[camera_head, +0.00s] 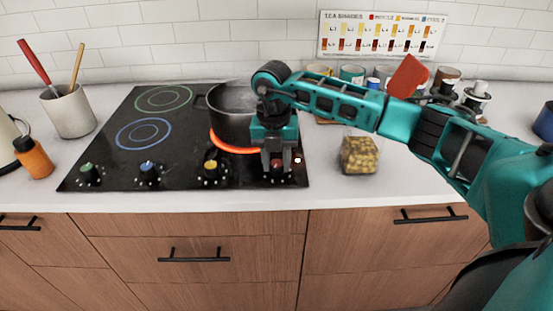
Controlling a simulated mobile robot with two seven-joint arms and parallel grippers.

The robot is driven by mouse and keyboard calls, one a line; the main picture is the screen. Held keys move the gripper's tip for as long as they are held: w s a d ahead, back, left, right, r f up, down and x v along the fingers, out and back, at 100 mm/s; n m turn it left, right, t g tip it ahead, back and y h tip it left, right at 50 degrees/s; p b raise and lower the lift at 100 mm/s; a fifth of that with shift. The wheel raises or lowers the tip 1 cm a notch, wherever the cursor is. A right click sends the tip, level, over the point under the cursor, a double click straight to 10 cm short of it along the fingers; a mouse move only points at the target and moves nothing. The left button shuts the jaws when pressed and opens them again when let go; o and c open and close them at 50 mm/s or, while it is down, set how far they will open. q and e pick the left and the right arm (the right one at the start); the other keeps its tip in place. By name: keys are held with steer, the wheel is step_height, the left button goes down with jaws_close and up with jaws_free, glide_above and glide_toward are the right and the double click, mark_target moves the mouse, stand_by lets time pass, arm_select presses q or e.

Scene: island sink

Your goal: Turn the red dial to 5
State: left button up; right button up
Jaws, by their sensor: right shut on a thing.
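The red dial (277,179) is at the right end of the row of knobs along the cooktop's front edge. My right gripper (276,165) points down over it, shut on the dial, and its fingers hide most of the knob. The number the dial points to cannot be read. A small light (298,160) glows beside the gripper. A dark pot (231,117) stands on a burner ring that glows orange-red (235,150). My left gripper is not in view.
The black cooktop (118,165) also has green (89,174), blue (148,171) and yellow (211,171) dials. A glass jar (359,155) stands right of it. A utensil crock (69,111) and orange bottle (33,158) stand left. Several cups line the back wall.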

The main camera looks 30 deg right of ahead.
mark_target(274, 163)
steer(key=o, duration=1)
steer(key=shift+o, duration=0.2)
steer(key=shift+r, duration=0.1)
step_height(274, 163, up, 13)
steer(key=shift+w+a, duration=0.15)
steer(key=shift+a, duration=0.05)
